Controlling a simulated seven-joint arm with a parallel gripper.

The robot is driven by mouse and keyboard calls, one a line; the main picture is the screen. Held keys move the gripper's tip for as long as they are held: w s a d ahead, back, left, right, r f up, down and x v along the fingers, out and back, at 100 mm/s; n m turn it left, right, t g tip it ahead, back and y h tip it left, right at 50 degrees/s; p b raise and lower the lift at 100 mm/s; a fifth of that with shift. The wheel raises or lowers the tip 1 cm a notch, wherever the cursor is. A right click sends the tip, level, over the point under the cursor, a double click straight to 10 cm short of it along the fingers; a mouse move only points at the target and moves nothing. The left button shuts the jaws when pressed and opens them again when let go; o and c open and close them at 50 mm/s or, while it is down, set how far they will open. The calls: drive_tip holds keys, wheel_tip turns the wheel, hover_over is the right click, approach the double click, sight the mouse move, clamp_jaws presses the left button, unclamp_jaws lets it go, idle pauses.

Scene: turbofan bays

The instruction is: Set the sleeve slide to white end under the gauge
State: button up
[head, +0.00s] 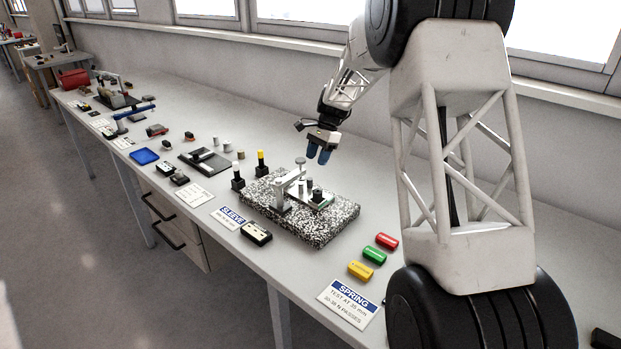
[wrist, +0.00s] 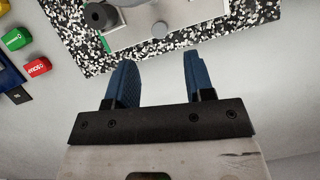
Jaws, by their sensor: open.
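A pale metal slide (head: 322,200) lies on the speckled granite block (head: 335,228), with dark knobs on it. A metal stand with an arm (head: 290,180) reaches over it; I take this for the gauge. Which end of the slide sits under it, I cannot tell. My gripper (head: 318,156) hangs above and behind the block, its blue fingers apart and empty. In the wrist view my fingers (wrist: 155,82) point toward the block (wrist: 85,58) without touching it. There the slide (wrist: 185,22) shows partly, with a dark round knob (wrist: 100,15) and a small green patch at its left.
The SLEEVE card (head: 232,217) and a small black box (head: 256,233) lie in front of the block. Black posts (head: 261,164) stand at its left. Red (head: 387,241), green (head: 374,254) and yellow (head: 361,270) pieces lie right. Bench behind the block is clear.

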sight(310, 179)
idle(0.3)
drive_tip(key=shift+x, duration=3.85)
clamp_jaws()
